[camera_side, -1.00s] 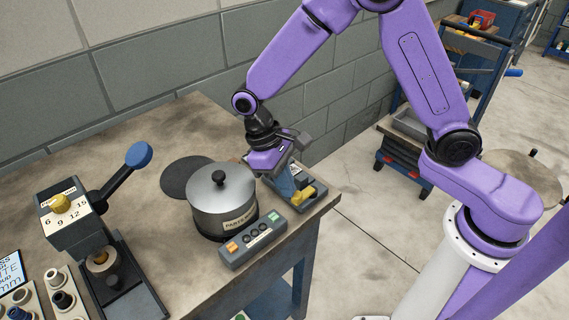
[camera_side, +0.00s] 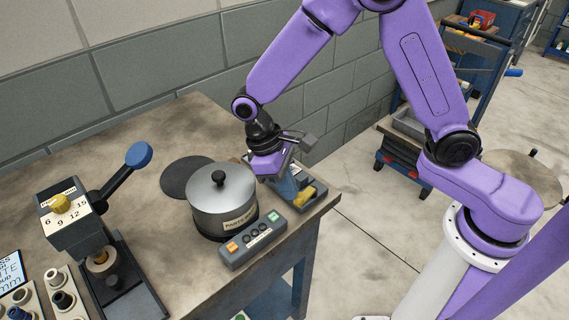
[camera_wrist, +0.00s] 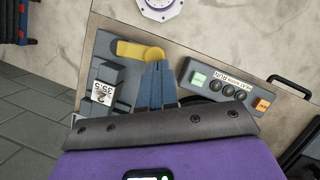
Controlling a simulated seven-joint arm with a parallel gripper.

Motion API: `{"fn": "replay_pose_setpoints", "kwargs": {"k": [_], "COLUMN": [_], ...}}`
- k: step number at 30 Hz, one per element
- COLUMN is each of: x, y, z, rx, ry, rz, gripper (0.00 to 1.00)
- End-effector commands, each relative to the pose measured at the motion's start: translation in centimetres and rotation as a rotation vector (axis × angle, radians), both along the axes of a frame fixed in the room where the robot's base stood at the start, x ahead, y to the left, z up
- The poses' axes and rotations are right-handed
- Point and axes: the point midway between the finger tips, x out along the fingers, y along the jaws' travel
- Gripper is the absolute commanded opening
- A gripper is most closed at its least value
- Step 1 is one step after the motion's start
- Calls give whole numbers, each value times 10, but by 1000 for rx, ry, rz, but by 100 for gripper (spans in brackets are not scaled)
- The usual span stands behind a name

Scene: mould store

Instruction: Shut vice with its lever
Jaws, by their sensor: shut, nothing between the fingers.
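The vice (camera_wrist: 104,78) is a grey block with a number label on a grey base at the bench corner. Its yellow lever (camera_wrist: 134,48) lies across one end of the base in the wrist view. In the side view the lever (camera_side: 304,196) shows low beside my fingers, and much of the vice is hidden by my gripper (camera_side: 291,193). In the wrist view my gripper (camera_wrist: 157,68) has its blue fingers together and empty, with the tips right beside the lever's end. I cannot tell whether they touch it.
A control box (camera_side: 252,240) with green and orange buttons and a lidded pot (camera_side: 222,208) stand close by. A press (camera_side: 75,220) with a blue-knobbed handle is at the left. The bench edge is just beyond the vice.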

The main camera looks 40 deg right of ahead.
Motion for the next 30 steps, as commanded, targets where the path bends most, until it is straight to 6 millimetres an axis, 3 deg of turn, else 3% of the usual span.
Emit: {"fn": "replay_pose_setpoints", "kwargs": {"k": [30], "x": [-6], "y": [0], "z": [0], "rx": [-2], "ry": [1], "rz": [85], "gripper": [0]}}
